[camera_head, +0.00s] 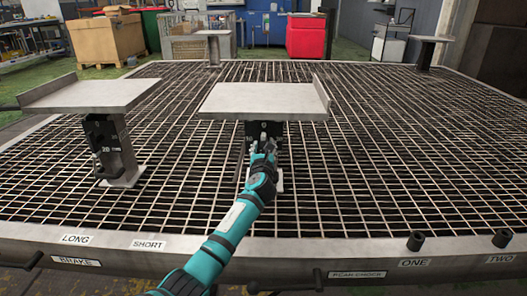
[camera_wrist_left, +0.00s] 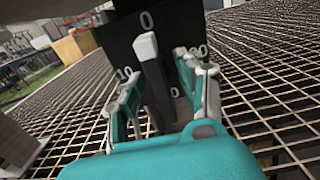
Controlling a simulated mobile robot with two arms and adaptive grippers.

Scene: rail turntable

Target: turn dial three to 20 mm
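A black dial face is on the post under the middle grey plate (camera_head: 262,98). In the left wrist view the dial face (camera_wrist_left: 118,38) shows a 0 at the top, a 10 at the left and a partly hidden number at the right. My left gripper (camera_head: 264,146) is at this dial. In the left wrist view the gripper (camera_wrist_left: 163,100) is open, with a finger on each side of the pointer and gaps visible. I cannot read which dial is number three. My right gripper is not in view.
A second post with a dial (camera_head: 103,135) stands at the left under another plate (camera_head: 92,95). More plates (camera_head: 212,33) stand at the back. The grating (camera_head: 400,140) is clear on the right.

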